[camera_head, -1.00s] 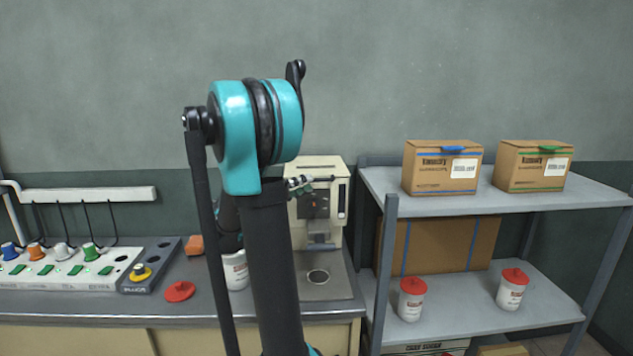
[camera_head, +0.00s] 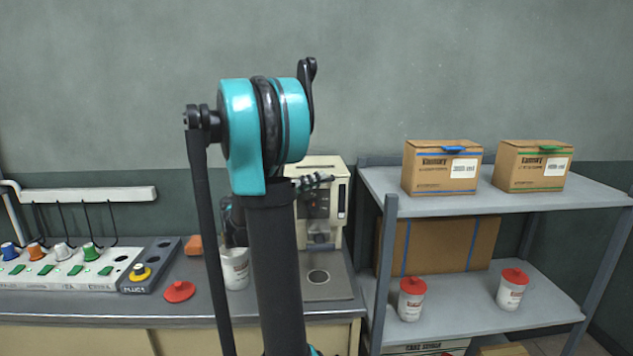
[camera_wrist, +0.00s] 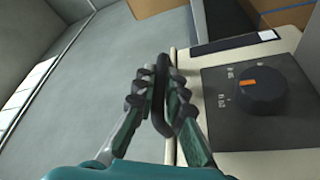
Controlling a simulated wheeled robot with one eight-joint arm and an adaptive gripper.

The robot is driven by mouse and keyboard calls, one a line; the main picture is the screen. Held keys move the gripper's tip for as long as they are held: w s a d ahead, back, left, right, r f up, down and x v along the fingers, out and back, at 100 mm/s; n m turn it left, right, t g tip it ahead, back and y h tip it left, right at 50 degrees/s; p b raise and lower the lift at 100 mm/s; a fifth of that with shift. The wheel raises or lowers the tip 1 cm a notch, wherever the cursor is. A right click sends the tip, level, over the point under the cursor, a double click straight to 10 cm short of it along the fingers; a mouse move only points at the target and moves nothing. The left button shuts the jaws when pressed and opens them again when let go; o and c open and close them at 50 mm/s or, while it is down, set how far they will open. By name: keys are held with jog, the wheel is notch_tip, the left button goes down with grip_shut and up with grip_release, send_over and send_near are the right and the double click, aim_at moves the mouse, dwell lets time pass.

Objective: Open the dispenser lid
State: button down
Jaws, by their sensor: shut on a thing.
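The dispenser (camera_head: 345,205) is a beige box-shaped machine on the counter, just right of my arm. Its top looks closed in the head view. My gripper (camera_head: 318,181) is in front of its upper front and partly hides it. In the wrist view my gripper (camera_wrist: 158,100) is shut on a dark loop-shaped handle (camera_wrist: 161,75), beside the dispenser's beige edge. The dispenser's dark panel with a round black knob (camera_wrist: 255,90) and orange mark is just right of the fingers. How the handle joins the lid cannot be made out.
An open white tub (camera_head: 236,275) and a red lid (camera_head: 179,291) are on the counter, left of the dispenser. A control panel (camera_head: 60,278) lies further left. A metal shelf (camera_head: 440,320) on the right holds cartons and red-lidded tubs.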

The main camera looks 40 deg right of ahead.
dwell(0.4)
jog(key=shift+r, duration=0.55)
jog(key=w+d+r+n+t+y, duration=0.1)
jog(key=w+r+n, duration=0.15)
jog(key=r, duration=0.45)
jog(key=w+d+r+n+y, duration=0.1)
jog(key=r+n, duration=0.3)
jog(key=r, duration=0.2)
jog(key=w+d+r+n+y, duration=0.3)
jog(key=w+d+r+n, duration=0.3)
jog(key=w+r, duration=0.4)
jog(key=shift+w+d+n+g, duration=0.4)
jog(key=shift+w+d, duration=0.5)
jog(key=shift+w, duration=0.45)
jog(key=c, duration=1.6)
grip_release()
